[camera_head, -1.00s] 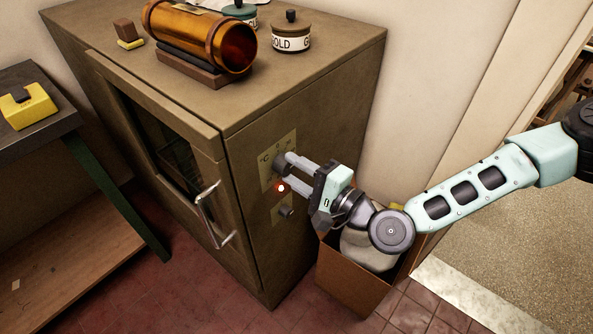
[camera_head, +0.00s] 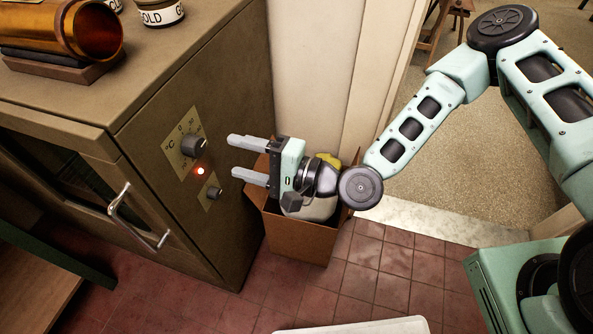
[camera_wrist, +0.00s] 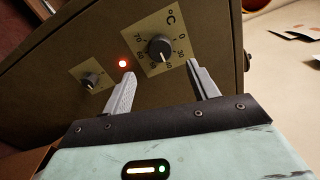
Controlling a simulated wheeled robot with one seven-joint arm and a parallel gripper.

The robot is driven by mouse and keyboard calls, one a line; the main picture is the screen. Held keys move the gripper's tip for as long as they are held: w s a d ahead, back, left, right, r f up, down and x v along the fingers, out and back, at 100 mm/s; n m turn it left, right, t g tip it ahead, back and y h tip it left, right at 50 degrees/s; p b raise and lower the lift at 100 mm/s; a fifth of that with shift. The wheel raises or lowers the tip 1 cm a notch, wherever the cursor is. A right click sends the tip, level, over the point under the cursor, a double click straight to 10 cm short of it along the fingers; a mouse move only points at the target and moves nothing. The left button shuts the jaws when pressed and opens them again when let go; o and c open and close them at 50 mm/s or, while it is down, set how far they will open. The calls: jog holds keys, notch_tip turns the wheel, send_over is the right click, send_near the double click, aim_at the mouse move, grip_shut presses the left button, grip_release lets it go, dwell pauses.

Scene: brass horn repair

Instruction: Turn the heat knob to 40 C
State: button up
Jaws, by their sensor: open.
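The heat knob (camera_head: 194,145) is a dark round knob on a pale °C dial plate (camera_head: 177,160) on the side of the brown cabinet. In the wrist view the knob (camera_wrist: 160,48) shows a pale pointer line towards the lower part of the scale; I cannot read the exact number it marks. My gripper (camera_head: 234,155) is open and empty, to the right of the knob and apart from it. In the wrist view its fingers (camera_wrist: 160,72) point at the panel, with the knob between and beyond their tips.
A lit red lamp (camera_head: 200,171) and a smaller knob (camera_head: 214,192) sit below the dial. The cabinet door has a metal handle (camera_head: 140,218). A cardboard box (camera_head: 300,242) stands on the floor below my gripper. A copper tube (camera_head: 92,30) lies on the cabinet top.

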jog(key=p+v, duration=0.2)
jog(key=v, duration=0.8)
